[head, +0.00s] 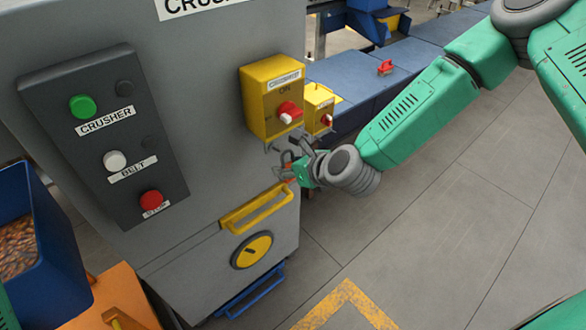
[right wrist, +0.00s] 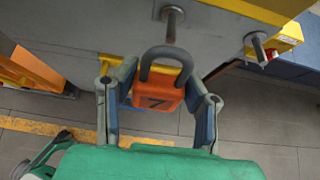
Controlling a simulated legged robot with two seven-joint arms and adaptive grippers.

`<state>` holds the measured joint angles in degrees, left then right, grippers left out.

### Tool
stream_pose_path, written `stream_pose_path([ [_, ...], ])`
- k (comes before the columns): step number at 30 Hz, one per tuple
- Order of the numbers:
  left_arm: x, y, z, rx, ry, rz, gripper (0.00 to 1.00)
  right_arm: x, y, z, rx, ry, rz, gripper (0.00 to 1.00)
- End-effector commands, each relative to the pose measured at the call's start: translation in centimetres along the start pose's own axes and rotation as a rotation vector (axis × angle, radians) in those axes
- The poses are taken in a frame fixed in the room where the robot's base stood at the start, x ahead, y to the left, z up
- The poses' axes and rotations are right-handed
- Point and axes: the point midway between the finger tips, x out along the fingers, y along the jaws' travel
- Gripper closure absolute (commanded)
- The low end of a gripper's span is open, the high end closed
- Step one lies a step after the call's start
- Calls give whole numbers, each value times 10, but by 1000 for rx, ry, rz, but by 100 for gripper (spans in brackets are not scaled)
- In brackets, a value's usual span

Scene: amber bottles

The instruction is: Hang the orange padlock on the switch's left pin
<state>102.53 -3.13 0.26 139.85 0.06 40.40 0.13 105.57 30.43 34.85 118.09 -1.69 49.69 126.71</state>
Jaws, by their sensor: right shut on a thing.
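The orange padlock (right wrist: 158,96) hangs upright between the fingers of my right gripper (right wrist: 157,105), which is shut on its body. Its dark shackle (right wrist: 165,54) points up. In the head view the right gripper (head: 294,168) is just below the yellow switch box (head: 268,112), and only a bit of orange shows there. The left pin (right wrist: 172,22) is just above the shackle in the right wrist view; whether they touch I cannot tell. The right pin (right wrist: 259,46) is bare. My left gripper is not in view.
A smaller yellow box (head: 316,106) with a red knob stands behind the switch. A yellow handle (head: 257,209) sticks out of the grey cabinet (head: 200,150) below the gripper. A button panel (head: 104,135) is to the left. The floor at right is clear.

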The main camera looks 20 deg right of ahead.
Motion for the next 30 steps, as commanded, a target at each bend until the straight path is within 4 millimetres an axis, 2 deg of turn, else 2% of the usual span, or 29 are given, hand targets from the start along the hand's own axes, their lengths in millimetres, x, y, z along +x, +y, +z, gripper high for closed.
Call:
stream_pose_path([
  [16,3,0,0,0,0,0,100,29,0,18,-2,-3,0,93],
  [24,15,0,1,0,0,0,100,43,0,16,2,-1,-1,93],
  [30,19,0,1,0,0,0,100,45,-1,15,1,-1,-1,93],
])
